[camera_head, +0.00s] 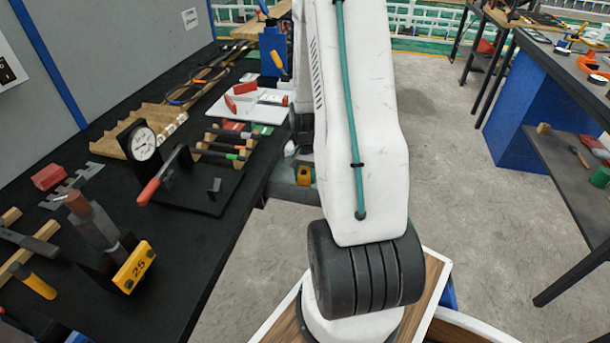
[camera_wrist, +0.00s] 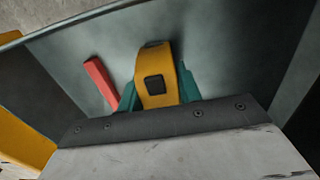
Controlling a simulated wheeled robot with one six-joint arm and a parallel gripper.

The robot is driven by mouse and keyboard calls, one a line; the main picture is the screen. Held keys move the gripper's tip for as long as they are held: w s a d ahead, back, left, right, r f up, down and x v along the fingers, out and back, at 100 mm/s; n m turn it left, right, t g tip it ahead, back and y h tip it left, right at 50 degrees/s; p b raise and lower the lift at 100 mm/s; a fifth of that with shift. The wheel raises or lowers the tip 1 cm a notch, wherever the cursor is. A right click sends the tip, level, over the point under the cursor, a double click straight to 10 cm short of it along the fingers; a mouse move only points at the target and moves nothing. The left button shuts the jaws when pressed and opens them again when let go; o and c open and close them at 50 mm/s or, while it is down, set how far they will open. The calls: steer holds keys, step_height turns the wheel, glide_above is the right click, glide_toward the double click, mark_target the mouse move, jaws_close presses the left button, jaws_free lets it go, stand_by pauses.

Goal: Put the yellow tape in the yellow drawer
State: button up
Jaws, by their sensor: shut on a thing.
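The yellow tape (camera_wrist: 157,62), a rounded yellow body with a dark square on its side, is between the teal fingers of my gripper (camera_wrist: 159,96) in the wrist view. My gripper is shut on it. Both are over the inside of a grey-walled drawer; a yellow panel (camera_wrist: 22,143), seemingly the yellow drawer's front, shows at the lower left. I cannot tell whether the tape touches the drawer floor. In the head view a small yellow thing, probably the tape (camera_head: 304,176), shows beside my arm by the bench edge; my arm hides most of the drawer.
A red bar (camera_wrist: 100,83) lies in the drawer left of the tape. The black bench (camera_head: 190,230) on the left carries a dial gauge (camera_head: 143,144), a hammer (camera_head: 30,275), a yellow block marked 25 (camera_head: 135,267) and other tools. Open floor (camera_head: 450,160) lies to the right.

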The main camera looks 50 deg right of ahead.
steer(key=o, duration=1.2)
steer(key=shift+f, duration=0.15)
steer(key=shift+c, duration=0.2)
